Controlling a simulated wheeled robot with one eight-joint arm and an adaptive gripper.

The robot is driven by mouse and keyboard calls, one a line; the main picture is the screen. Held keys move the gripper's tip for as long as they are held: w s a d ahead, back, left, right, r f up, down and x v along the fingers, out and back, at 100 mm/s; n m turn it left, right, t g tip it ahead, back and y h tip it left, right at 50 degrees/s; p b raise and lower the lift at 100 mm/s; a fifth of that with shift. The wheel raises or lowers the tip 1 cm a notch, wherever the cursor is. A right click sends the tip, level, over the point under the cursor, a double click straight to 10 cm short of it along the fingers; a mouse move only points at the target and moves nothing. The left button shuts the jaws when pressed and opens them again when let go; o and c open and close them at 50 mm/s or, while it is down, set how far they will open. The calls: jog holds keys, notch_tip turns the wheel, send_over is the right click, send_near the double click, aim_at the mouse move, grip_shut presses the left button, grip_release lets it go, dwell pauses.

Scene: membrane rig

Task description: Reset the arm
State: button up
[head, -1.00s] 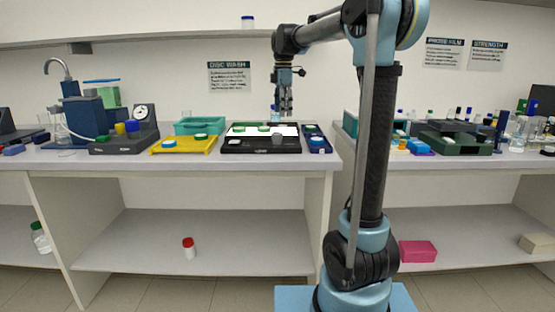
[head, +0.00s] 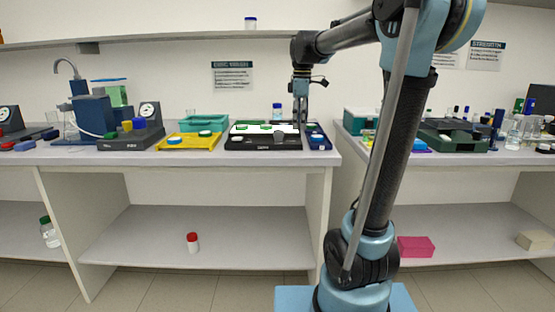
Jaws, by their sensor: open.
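My arm rises at the right of the head view and bends over to the left. My gripper (head: 300,119) hangs down over the back of the bench, fingers pointing down, open, with nothing seen between the fingers. It appears above or behind the gap between the black tray (head: 262,147) and the small blue tray (head: 320,143); its exact depth is hard to tell. The black tray has a white lit panel, green-marked discs and a grey cup (head: 281,139). A blue-capped bottle (head: 277,112) stands behind it, left of the gripper.
A yellow tray (head: 207,147), a teal bin (head: 203,118) and a dark scale (head: 130,139) stand to the left. A green rack (head: 452,143) and glassware stand on the right bench. A wall shelf (head: 170,36) runs above. A gap separates the benches.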

jog(key=s+d+f+m, duration=0.3)
jog(key=s+f+m, duration=0.2)
jog(key=s+f, duration=0.4)
jog(key=s+d+f+m+t, duration=0.1)
jog(key=s+d+f+m, duration=0.3)
jog(key=s+f, duration=0.4)
jog(key=s+d+f+m, duration=0.3)
jog(key=s+f+m, duration=0.3)
jog(key=s+f, duration=0.3)
jog(key=s, duration=0.2)
jog(key=shift+s+d+f+m+t, duration=0.3)
jog(key=shift+d+f+m+t, duration=0.05)
jog(key=shift+m+t, duration=0.05)
jog(key=shift+w+f, duration=0.2)
jog(key=shift+w, duration=0.25)
